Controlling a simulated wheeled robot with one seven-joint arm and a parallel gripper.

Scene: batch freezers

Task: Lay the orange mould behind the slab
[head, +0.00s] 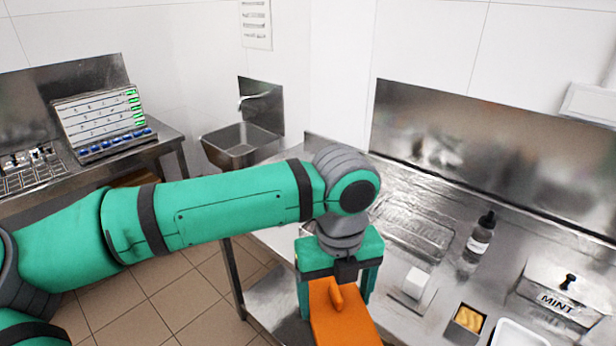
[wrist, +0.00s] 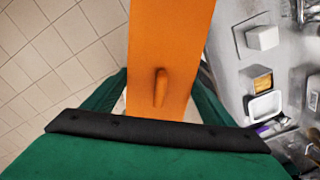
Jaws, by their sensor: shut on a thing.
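The orange mould (head: 343,322) is a flat orange piece with a small raised grip on its top. My gripper (head: 336,298) is shut on it, one green finger on each side, and holds it at the front left of the steel counter. In the wrist view the mould (wrist: 170,35) runs up out of the frame between the fingers (wrist: 160,97), with floor on its left and counter on its right. A shiny rectangular plate, seemingly the slab (head: 415,236), lies on the counter behind and right of my gripper. My arm hides part of its left side.
On the counter (head: 395,312) stand a white block (head: 415,283), a small tray with yellow contents (head: 468,318), a white tray (head: 517,335), a dark-capped bottle (head: 480,240) and a steel MINT box (head: 553,296). A steel backsplash (head: 480,150) rises behind. A sink (head: 240,145) is farther left.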

